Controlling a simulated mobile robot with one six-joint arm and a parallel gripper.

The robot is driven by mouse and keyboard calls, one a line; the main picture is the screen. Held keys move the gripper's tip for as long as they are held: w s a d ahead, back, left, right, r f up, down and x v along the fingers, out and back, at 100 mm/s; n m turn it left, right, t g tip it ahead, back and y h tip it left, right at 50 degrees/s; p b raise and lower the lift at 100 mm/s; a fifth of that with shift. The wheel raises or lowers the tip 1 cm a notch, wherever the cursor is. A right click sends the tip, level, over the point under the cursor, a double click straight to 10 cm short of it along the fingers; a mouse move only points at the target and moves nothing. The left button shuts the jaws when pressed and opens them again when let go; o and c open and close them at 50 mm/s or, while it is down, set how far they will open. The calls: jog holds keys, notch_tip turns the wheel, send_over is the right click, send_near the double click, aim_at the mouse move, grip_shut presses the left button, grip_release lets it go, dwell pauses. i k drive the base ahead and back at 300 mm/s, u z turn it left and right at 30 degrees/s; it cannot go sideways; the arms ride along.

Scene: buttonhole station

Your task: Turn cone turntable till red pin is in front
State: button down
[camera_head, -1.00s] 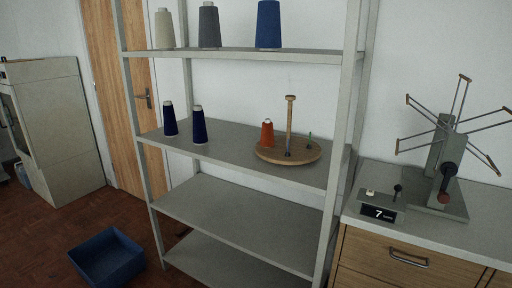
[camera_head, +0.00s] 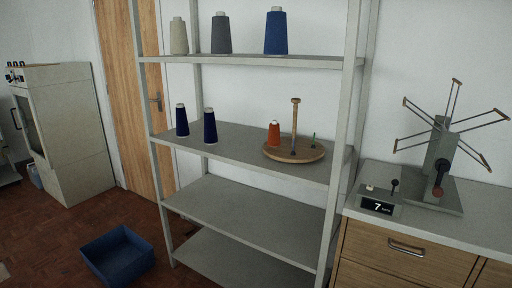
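The cone turntable (camera_head: 283,155) is a round wooden disc on the right part of the middle shelf, with an upright wooden post (camera_head: 295,125) at its centre. An orange-red cone (camera_head: 274,134) stands on its left side. A small green pin (camera_head: 314,138) shows at its right, toward the back. A small dark mark (camera_head: 293,152) shows near the foot of the post, too small to make out. I cannot make out a red pin. My gripper is not in view.
Two navy cones (camera_head: 210,127) (camera_head: 182,121) stand left on the same shelf (camera_head: 240,142). Several cones stand on the upper shelf (camera_head: 330,62). Right, a cabinet (camera_head: 410,228) carries a winder (camera_head: 437,160) and a counter box (camera_head: 377,206). A blue bin (camera_head: 118,258) lies on the floor.

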aim_at(295, 125)
jog(key=z, duration=0.15)
jog(key=k, duration=0.2)
jog(key=u, duration=1.95)
jog(key=k, duration=0.65)
jog(key=z, duration=0.2)
jog(key=i, duration=1.65)
jog(key=u, duration=0.25)
